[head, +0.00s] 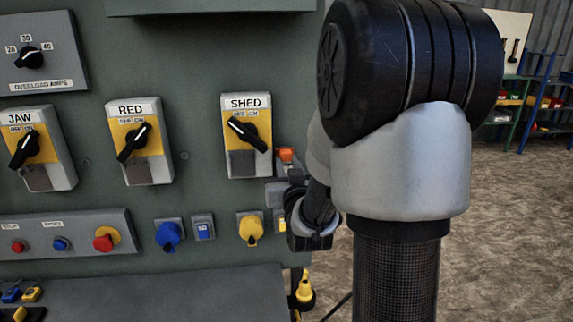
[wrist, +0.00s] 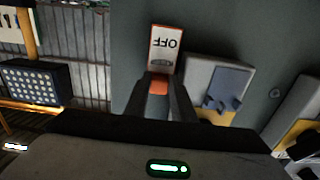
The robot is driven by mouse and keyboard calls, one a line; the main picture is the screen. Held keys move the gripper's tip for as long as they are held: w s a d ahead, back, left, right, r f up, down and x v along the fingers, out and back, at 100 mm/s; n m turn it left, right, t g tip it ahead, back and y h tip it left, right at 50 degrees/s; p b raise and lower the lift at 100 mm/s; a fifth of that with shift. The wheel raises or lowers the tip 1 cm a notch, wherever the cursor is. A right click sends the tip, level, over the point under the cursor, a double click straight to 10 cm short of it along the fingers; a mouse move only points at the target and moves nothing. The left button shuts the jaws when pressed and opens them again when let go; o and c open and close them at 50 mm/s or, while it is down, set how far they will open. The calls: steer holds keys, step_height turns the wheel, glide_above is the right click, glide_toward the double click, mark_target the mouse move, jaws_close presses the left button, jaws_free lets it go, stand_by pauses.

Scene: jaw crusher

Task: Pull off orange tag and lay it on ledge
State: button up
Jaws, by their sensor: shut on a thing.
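The orange tag (head: 286,154) shows in the head view at the panel's right edge, just right of the SHED switch. In the wrist view the tag (wrist: 165,48) has an orange border and a white face reading OFF upside down. My gripper (wrist: 158,90) is shut on its orange lower end, one finger on each side. In the head view my gripper (head: 283,190) is mostly hidden behind my arm. I cannot tell whether the tag touches the panel. A grey ledge (head: 160,300) juts out along the panel's bottom.
JAW (head: 38,150), RED (head: 137,142) and SHED (head: 244,135) rotary switches line the panel. Below are a blue knob (head: 169,235) and a yellow knob (head: 250,229). Small blue and yellow items (head: 22,295) lie at the ledge's left end; its middle is clear.

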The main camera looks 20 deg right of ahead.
mark_target(286, 161)
steer(key=shift+b+v, duration=0.45)
steer(key=shift+v, duration=1.1)
steer(key=shift+a, duration=0.1)
